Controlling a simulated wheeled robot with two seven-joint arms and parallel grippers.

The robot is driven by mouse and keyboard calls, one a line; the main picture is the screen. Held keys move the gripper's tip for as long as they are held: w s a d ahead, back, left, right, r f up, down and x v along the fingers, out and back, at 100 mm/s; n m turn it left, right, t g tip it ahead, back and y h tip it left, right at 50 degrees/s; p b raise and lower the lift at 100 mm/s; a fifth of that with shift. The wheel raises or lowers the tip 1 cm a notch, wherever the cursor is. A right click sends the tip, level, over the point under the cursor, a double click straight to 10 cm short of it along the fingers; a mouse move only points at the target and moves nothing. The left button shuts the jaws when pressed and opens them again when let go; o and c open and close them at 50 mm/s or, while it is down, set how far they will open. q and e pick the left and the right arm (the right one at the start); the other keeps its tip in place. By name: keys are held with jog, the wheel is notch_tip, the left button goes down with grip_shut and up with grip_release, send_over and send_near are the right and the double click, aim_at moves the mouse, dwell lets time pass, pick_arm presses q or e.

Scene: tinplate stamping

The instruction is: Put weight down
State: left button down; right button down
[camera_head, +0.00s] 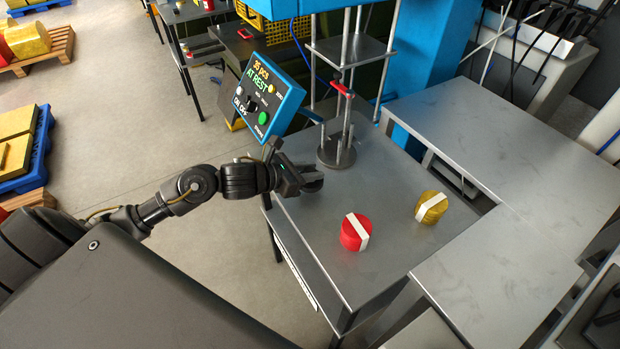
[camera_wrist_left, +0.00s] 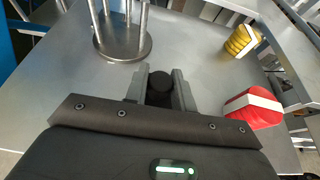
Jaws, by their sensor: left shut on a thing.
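My left gripper (camera_head: 302,180) is over the near left part of the grey metal table (camera_head: 365,210), close to the round press base (camera_head: 337,155). In the left wrist view its two fingers (camera_wrist_left: 160,92) are closed around a small black round weight (camera_wrist_left: 160,80). In the head view the dark weight (camera_head: 314,182) shows at the fingertips, partly hidden by the gripper. I cannot tell whether its underside touches the table. My right gripper is in neither view.
A red piece with a white band (camera_head: 355,232) and a yellow one with a white band (camera_head: 431,207) sit on the table to the right. A blue control panel (camera_head: 262,97) reading "AT REST" stands behind my left arm. The tabletop before the red piece is clear.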

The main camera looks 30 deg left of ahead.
pick_arm(q)
notch_tip(320, 180, down, 3)
jog(key=shift+w+p, duration=0.15)
jog(key=shift+p, duration=0.25)
jog(key=shift+f, duration=0.1)
jog(key=shift+f, duration=0.15)
jog(key=c, duration=1.2)
grip_release()
jog(key=shift+o, duration=0.2)
